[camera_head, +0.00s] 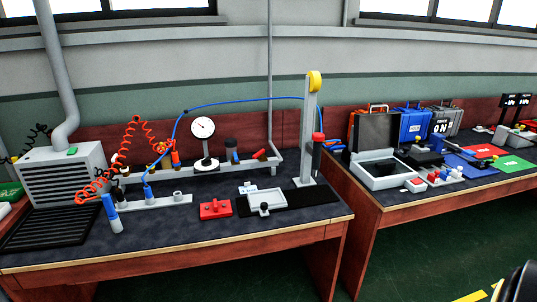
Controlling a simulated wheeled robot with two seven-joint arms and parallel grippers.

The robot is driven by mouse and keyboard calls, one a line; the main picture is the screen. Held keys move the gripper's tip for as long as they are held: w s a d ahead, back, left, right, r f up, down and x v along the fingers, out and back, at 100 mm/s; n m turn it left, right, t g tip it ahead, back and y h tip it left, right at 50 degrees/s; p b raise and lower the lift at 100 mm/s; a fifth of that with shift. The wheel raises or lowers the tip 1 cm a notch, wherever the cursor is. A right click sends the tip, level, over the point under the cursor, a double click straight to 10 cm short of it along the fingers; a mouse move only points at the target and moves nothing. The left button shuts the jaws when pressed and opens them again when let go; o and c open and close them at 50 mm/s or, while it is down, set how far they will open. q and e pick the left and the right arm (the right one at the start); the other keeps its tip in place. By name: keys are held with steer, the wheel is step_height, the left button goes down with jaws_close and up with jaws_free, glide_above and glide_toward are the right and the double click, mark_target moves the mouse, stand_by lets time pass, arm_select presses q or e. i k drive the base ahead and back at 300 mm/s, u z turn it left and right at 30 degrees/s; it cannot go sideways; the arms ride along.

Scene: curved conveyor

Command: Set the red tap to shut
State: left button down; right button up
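A small red handle (259,153) sits on the grey pipework (276,158) at the back of the left bench, right of the round dial gauge (203,128). It looks like the red tap, but it is too small for me to tell whether it is open or shut. Other red parts stand nearby: a red block (215,209) at the front of the bench and a red-topped post (318,137) by the upright stand. Neither of my grippers shows in this view, so nothing is seen touching the handle.
A blue hose (240,101) arches over the left bench (150,232) to the stand (308,130). A coiled orange hose (133,140) hangs at left. A grey vented box (66,172) stands at far left. The right bench holds cases and an open box (385,178).

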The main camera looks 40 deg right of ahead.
mark_target(262, 153)
steer(key=z, duration=1.1)
steer(key=i, duration=0.1)
steer(key=z, duration=0.2)
